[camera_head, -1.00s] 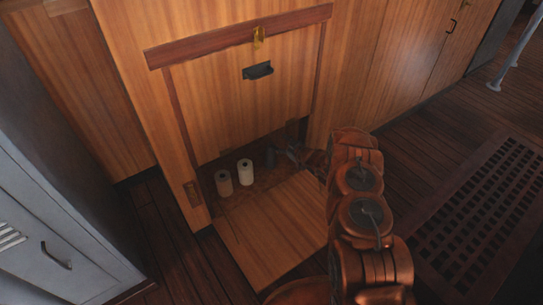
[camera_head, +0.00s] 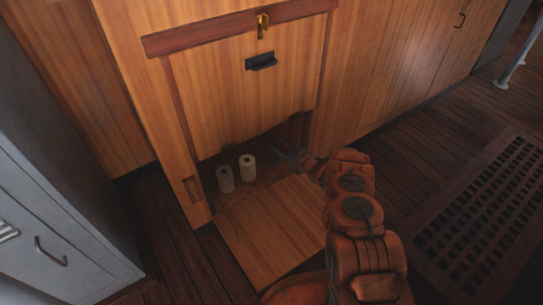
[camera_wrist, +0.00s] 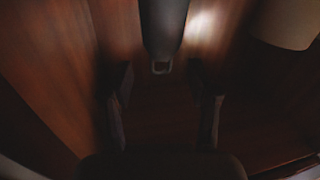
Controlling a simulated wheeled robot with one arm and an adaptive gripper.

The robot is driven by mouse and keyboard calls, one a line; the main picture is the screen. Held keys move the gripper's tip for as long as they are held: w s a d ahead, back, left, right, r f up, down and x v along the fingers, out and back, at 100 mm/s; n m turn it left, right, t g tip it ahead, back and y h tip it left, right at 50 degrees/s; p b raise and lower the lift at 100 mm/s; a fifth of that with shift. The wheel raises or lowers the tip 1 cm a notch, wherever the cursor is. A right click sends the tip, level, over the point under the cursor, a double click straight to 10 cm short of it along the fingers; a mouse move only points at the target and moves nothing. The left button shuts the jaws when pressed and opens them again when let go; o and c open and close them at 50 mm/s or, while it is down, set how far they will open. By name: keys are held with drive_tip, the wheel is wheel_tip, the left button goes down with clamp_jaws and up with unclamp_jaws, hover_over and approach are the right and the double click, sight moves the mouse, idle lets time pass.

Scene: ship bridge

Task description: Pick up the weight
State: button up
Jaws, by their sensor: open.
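A dark grey, rounded, elongated object (camera_wrist: 164,28), which looks like the weight, shows at the top middle of the wrist view, with a small loop or slot at its near end. My gripper (camera_wrist: 164,88) is open, with one finger on each side of the line to this object. The object lies ahead of the fingers, and I see no contact. In the head view my gripper (camera_head: 290,157) reaches into the low cabinet opening from the right. The weight is hard to make out there, in the shadow beside the gripper.
Two pale rolls (camera_head: 225,179) (camera_head: 248,168) stand left of my gripper inside the cabinet; a pale cylinder (camera_wrist: 286,20) shows at the wrist view's upper right. The wooden flap (camera_head: 268,228) lies lowered in front. The cabinet's right post (camera_head: 325,85) is close to my arm. A grey locker (camera_head: 55,190) stands left.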

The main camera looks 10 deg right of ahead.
sight(272, 142)
drive_tip(key=b+x, duration=0.1)
drive_tip(key=x, duration=0.3)
drive_tip(key=shift+a, duration=0.2)
clamp_jaws()
idle(0.5)
